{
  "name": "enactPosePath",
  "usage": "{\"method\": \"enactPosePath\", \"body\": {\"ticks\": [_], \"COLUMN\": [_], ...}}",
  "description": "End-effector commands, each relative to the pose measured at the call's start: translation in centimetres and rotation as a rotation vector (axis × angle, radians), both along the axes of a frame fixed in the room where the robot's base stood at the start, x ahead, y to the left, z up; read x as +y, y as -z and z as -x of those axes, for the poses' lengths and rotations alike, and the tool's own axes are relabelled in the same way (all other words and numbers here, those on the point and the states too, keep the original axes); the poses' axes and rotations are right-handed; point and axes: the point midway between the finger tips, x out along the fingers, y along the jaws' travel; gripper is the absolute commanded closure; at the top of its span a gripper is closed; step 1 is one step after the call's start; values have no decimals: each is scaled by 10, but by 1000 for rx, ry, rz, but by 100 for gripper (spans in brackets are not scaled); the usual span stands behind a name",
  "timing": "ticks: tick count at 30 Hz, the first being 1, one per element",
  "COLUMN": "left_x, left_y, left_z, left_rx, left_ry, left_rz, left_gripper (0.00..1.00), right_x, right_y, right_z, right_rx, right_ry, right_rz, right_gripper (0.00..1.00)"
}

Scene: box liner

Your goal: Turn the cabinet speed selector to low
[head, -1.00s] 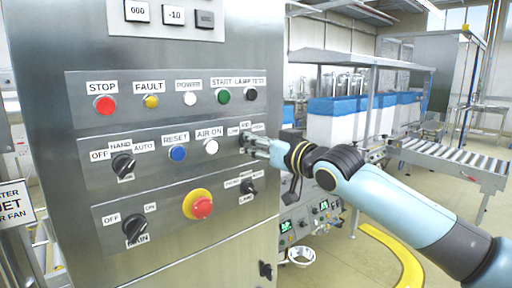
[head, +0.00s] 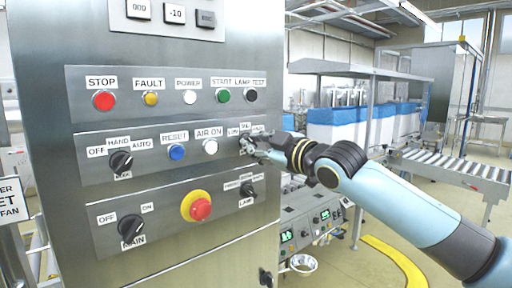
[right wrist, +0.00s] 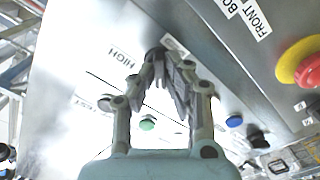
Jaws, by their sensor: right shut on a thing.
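The cabinet speed selector is a dark knob on the right end of the middle panel row. In the head view my right gripper (head: 250,145) reaches it from the right and covers most of it, under small labels. The right wrist view shows the dark knob (right wrist: 154,53) between the fingertips of the same gripper (right wrist: 163,66), beside a label reading HIGH (right wrist: 124,56). The gripper is shut on the knob. Which way the knob points is hidden by the fingers. My left gripper is not in view.
The same row has a white AIR ON button (head: 210,147), a blue RESET button (head: 177,152) and a HAND/AUTO knob (head: 121,161). Below are a red emergency button (head: 200,208) and a LAMP selector (head: 248,189). Right of the cabinet stands a roller conveyor (head: 450,170).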

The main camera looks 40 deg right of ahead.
Motion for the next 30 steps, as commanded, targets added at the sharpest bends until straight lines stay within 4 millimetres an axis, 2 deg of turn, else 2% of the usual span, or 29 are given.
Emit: {"method": "enactPosePath", "body": {"ticks": [19,20,24,30], "left_x": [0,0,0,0], "left_y": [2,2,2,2], "left_z": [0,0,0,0], "left_rx": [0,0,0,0], "left_ry": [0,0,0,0], "left_rz": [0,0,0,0], "left_gripper": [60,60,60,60], "right_x": [0,0,0,0], "right_y": [1,1,1,0], "right_z": [0,0,0,0], "right_rx": [-2,-2,-2,-3], "right_ry": [1,1,0,1], "right_rz": [50,50,49,48], "right_gripper": [100,85,67,65]}}
